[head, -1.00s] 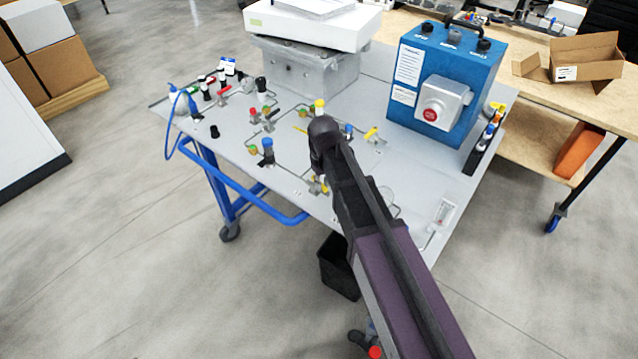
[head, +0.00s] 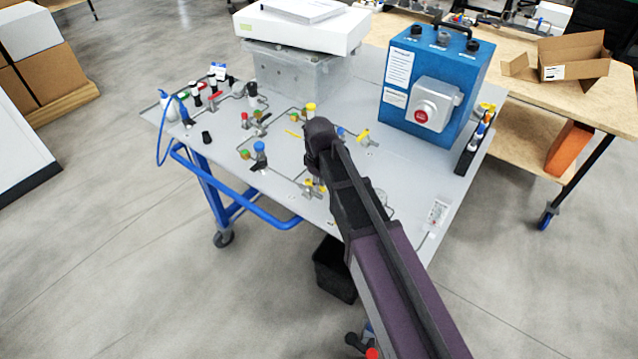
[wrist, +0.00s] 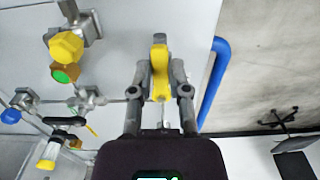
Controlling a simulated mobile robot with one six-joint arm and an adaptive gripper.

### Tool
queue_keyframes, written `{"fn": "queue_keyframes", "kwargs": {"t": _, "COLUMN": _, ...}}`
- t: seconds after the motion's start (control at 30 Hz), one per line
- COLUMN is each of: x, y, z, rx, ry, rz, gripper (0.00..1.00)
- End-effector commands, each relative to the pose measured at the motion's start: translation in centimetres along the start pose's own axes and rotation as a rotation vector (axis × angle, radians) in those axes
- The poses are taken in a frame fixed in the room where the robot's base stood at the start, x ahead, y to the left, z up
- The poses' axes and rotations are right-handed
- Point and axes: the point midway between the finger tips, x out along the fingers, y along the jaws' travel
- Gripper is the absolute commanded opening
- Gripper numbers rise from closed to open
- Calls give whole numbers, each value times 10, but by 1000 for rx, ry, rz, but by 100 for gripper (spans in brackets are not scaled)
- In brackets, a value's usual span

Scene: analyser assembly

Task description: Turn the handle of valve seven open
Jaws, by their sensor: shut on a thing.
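In the wrist view, my gripper (wrist: 159,75) has its two grey fingers closed on either side of a yellow valve handle (wrist: 159,62). The handle lies lengthwise between the fingers, pointing up in the picture. I can read no number on it, so I cannot tell that it is valve seven. In the head view, my arm hides the gripper and most of that valve. A bit of yellow (head: 309,183) shows just left of the arm, near the panel's front edge.
The grey panel table (head: 225,165) carries pipes and several other valves, including a blue knob (head: 260,147) and another yellow handle (head: 362,135). A blue box with a red button (head: 400,100) stands at the back right. A blue rail (wrist: 214,80) runs along the panel edge.

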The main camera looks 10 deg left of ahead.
Motion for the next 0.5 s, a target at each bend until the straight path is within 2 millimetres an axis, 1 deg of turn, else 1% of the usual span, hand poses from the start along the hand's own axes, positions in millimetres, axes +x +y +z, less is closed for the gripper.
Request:
{"fn": "queue_keyframes", "kwargs": {"t": 0.03, "x": 0, "y": 0, "z": 0, "rx": -1, "ry": -1, "rz": 0, "gripper": 0}}
{"fn": "queue_keyframes", "kwargs": {"t": 0.07, "x": 0, "y": 0, "z": 0, "rx": -1, "ry": -1, "rz": 0, "gripper": 28}}
{"fn": "queue_keyframes", "kwargs": {"t": 0.1, "x": 0, "y": 0, "z": 0, "rx": -1, "ry": -1, "rz": 0, "gripper": 40}}
{"fn": "queue_keyframes", "kwargs": {"t": 0.17, "x": 0, "y": 0, "z": 0, "rx": -1, "ry": -1, "rz": 0, "gripper": 57}}
{"fn": "queue_keyframes", "kwargs": {"t": 0.5, "x": 0, "y": 0, "z": 0, "rx": 0, "ry": 0, "rz": 0, "gripper": 57}}
